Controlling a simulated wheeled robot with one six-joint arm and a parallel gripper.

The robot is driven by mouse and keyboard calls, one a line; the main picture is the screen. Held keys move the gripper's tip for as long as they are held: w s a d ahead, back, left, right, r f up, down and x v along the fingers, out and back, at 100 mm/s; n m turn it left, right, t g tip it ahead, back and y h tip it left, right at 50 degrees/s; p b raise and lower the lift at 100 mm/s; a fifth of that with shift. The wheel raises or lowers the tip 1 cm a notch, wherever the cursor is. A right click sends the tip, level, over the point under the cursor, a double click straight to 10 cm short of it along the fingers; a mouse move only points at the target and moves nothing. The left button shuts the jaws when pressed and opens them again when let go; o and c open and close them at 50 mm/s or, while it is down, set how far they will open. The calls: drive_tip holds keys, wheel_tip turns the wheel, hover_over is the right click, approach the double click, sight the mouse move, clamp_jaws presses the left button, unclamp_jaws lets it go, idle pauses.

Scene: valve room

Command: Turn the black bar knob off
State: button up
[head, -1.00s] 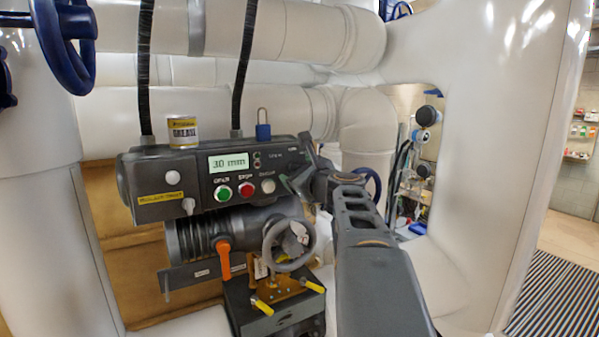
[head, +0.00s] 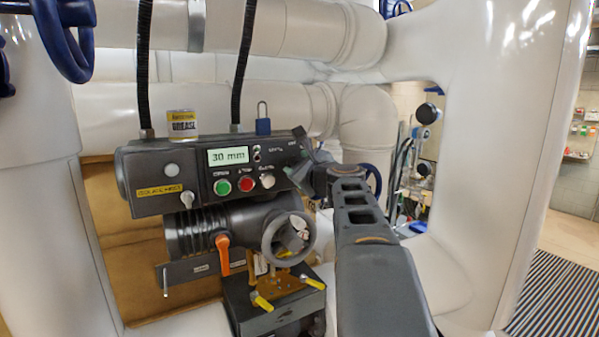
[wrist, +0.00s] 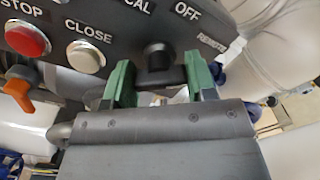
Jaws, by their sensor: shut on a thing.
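The black bar knob (wrist: 156,63) is on the underside-facing part of the dark control panel in the wrist view, below the letters "CAL" and "OFF". A "REMOTE" label is to its right. My gripper (wrist: 158,80) has green fingertips, one on each side of the knob, and is shut on it. Which label the bar points at is hard to tell. In the head view, my gripper (head: 306,172) is at the right end of the control panel (head: 150,163) and hides the knob.
The panel has a "30 mm" display (head: 229,156), a green button (head: 222,188), a red button (head: 246,185) and a white button (head: 267,181). A grey handwheel (head: 267,245) and an orange lever (head: 222,255) are below. A padlock (head: 263,126) and grease can (head: 182,124) are on top.

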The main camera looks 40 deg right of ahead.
drive_tip(key=n+b, duration=0.4)
drive_tip(key=shift+f+n, duration=0.25)
drive_tip(key=shift+n, duration=0.05)
drive_tip(key=n+b, duration=0.5)
drive_tip(key=shift+r, duration=0.2)
drive_tip(key=shift+n, duration=0.4)
drive_tip(key=o, duration=0.9)
drive_tip(key=shift+o, duration=0.2)
drive_tip(key=s+a+b, duration=0.2)
drive_tip(key=s+b, duration=0.2)
drive_tip(key=s, duration=0.9)
drive_tip(key=shift+s, duration=0.35)
